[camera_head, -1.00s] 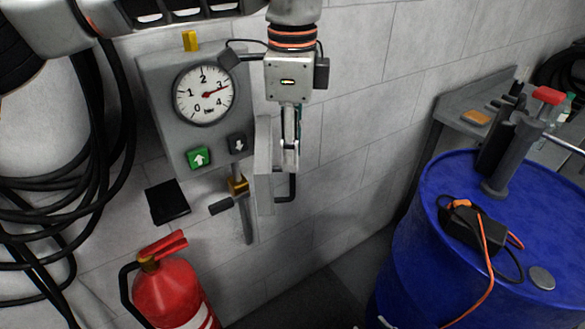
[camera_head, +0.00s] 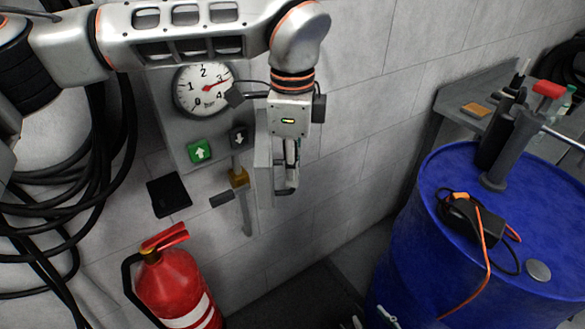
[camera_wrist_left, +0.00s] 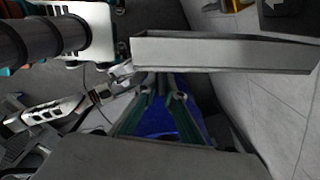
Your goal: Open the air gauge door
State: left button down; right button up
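The air gauge (camera_head: 203,88) is a white dial on a grey wall panel in the head view, its top partly hidden by my left arm. A grey door-like plate (camera_head: 264,178) with a handle (camera_head: 287,191) sticks out right of the panel. My left gripper (camera_head: 290,180) points down at the handle. Its narrow fingers overlap the handle; I cannot tell whether they grip it. In the left wrist view, the fingers (camera_wrist_left: 164,88) run close together, and a grey plate edge (camera_wrist_left: 222,53) crosses just beyond them. My right gripper cannot be clearly made out.
Green (camera_head: 199,151) and dark (camera_head: 239,138) arrow buttons sit below the gauge. A red fire extinguisher (camera_head: 174,282) stands lower left. A blue barrel (camera_head: 410,240) with tools on top stands at right. Black hoses (camera_head: 75,195) hang at left.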

pick_arm(q)
jog(key=w+d+n+b, duration=0.3)
jog(key=w+d+n, duration=0.2)
jog(key=w+d, duration=0.3)
jog(key=shift+d+r+n, duration=0.2)
jog(key=shift+d+n, duration=0.1)
dwell(0.4)
jog(key=c, duration=2.4)
grip_release()
jog(key=shift+o, duration=1.2)
jog(key=shift+a, duration=0.1)
jog(key=shift+f, duration=0.1)
